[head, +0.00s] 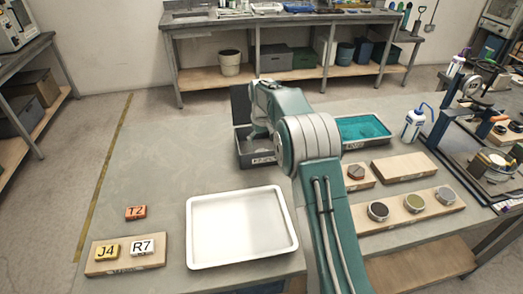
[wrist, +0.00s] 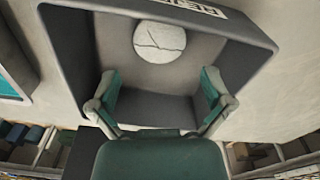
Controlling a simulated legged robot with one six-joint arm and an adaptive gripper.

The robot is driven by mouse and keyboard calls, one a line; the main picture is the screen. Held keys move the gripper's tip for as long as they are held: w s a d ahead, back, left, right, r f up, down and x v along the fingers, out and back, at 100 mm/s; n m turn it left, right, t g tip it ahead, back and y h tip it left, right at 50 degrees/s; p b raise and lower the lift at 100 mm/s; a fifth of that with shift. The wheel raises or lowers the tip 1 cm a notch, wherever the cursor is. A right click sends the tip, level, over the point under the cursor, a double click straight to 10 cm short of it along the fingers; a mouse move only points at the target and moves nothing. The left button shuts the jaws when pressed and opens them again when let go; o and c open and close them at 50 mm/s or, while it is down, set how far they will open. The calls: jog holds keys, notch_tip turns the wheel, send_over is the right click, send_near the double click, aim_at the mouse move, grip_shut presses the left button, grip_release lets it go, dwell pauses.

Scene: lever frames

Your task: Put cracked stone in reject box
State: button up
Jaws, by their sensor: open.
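The cracked stone (wrist: 159,42) is a pale round disc with dark crack lines. In the wrist view it lies inside the dark grey reject box (wrist: 248,48), near the wall with the white label, which reads partly "REJ". My gripper (wrist: 160,82) is open, its two teal fingers apart and empty, with the stone beyond them and not between them. In the head view the reject box (head: 243,158) stands mid-table, partly covered by my arm. The stone and my fingertips are hidden there.
A white tray (head: 240,257) sits front centre. Letter tiles and a wooden block (head: 101,266) are at left. A teal-filled tray (head: 350,139), a wash bottle (head: 416,123) and wooden boards with round samples (head: 405,222) are right.

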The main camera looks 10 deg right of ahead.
notch_tip(320, 180, up, 8)
jog(key=s+r+m+t, duration=0.1)
jog(key=s+r, duration=0.6)
jog(key=s, duration=0.2)
jog(key=s+r+t, duration=0.2)
jog(key=s+r, duration=0.5)
jog(key=s, duration=0.3)
jog(key=s+f+m+t, duration=0.1)
jog(key=s+f, duration=0.1)
jog(key=s, duration=0.9)
jog(key=s+f+m+t, duration=0.1)
jog(key=s+f, duration=0.2)
jog(key=s, duration=0.9)
jog(key=shift+s, duration=0.25)
jog(key=shift+d, duration=0.1)
